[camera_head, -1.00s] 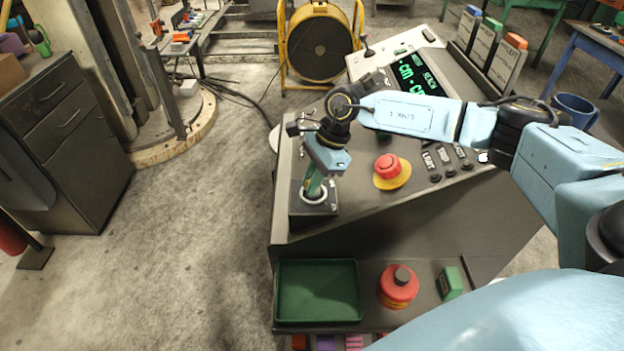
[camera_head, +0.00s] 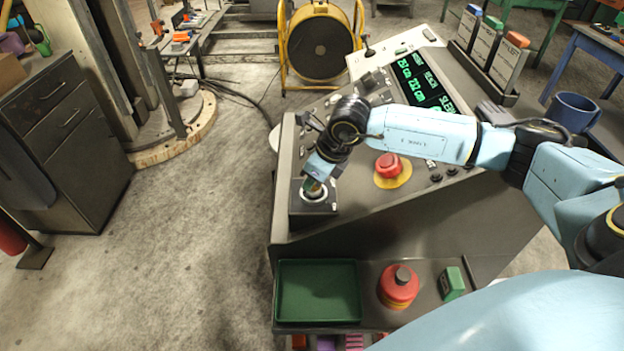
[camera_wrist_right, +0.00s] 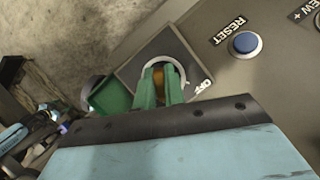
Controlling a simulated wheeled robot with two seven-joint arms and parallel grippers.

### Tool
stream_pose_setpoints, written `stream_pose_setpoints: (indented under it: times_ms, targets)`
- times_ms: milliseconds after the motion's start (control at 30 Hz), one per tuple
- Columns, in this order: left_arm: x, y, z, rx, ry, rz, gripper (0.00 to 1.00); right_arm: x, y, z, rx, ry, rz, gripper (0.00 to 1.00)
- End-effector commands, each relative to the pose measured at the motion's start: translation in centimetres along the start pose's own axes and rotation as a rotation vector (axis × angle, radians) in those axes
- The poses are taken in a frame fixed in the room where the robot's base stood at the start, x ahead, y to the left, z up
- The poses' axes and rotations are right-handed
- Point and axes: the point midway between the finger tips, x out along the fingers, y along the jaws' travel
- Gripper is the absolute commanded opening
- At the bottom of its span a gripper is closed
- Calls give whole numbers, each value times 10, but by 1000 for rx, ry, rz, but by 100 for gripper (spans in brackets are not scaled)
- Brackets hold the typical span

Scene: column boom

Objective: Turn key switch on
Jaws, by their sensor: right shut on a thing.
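The key switch (camera_head: 315,196) is a round, light-ringed lock on a dark square plate at the console's near left corner. My right gripper (camera_head: 316,186) reaches down onto it from above. In the right wrist view the key switch (camera_wrist_right: 186,61) shows its ring, and an "OFF" label sits at the plate's corner. There the green fingers of my right gripper (camera_wrist_right: 160,86) stand either side of a small brownish piece in the ring, which seems to be the key, and are shut on it. The key's exact angle is mostly hidden. My left gripper is out of view.
A red emergency button (camera_head: 389,165) on a yellow base stands right of the switch. A blue reset button (camera_wrist_right: 246,43) shows in the wrist view. A green tray (camera_head: 318,319), a red container (camera_head: 398,287) and a green block (camera_head: 451,283) sit on the lower shelf.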

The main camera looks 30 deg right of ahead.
Motion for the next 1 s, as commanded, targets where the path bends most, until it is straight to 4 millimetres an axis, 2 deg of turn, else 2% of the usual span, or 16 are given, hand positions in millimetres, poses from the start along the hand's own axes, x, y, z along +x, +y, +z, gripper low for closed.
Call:
stream_pose_setpoints:
  times_ms: [400, 967, 1000]
  targets:
    - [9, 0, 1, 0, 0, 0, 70, 0, -1, 0, 181, -1, -77, 0]
    - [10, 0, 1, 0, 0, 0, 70, -1, -2, 1, 210, 0, -87, 0]
    - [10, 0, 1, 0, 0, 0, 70, -1, -2, 1, 210, 0, -87, 15]
